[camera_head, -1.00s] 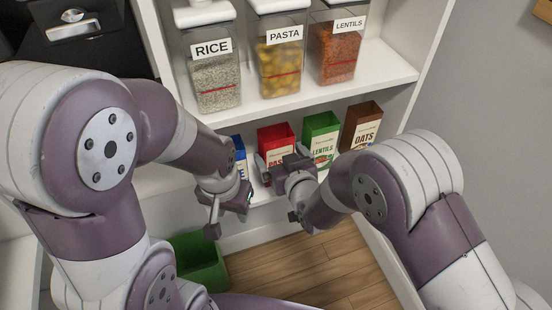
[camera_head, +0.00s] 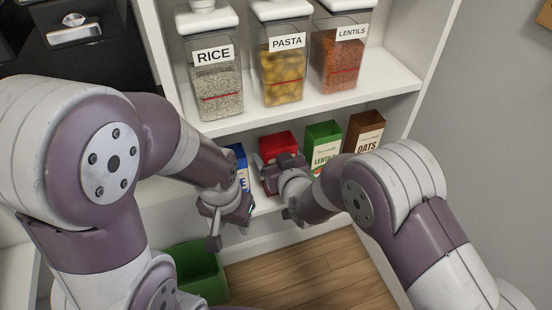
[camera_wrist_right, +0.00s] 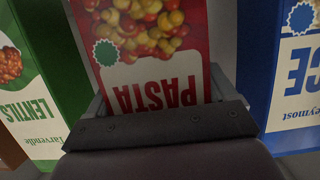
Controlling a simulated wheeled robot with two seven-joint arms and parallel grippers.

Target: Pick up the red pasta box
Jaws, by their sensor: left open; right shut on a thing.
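The red pasta box (camera_head: 276,145) stands on the lower shelf between the blue rice box and the green lentils box. My right gripper (camera_head: 270,172) is at its front and covers most of its label. In the right wrist view the red pasta box (camera_wrist_right: 145,45) appears upside down, between the jaws of my right gripper (camera_wrist_right: 155,105), which is shut on it. I cannot tell whether the box is off the shelf. My left gripper (camera_head: 230,222) is open and empty, in front of the shelf, below the blue rice box.
The blue rice box (camera_head: 241,165) and green lentils box (camera_head: 323,143) flank the pasta box, with a brown oats box (camera_head: 363,131) further right. Labelled jars of rice (camera_head: 213,80), pasta (camera_head: 283,75) and lentils (camera_head: 340,60) stand on the shelf above. A green bin (camera_head: 197,272) is on the floor.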

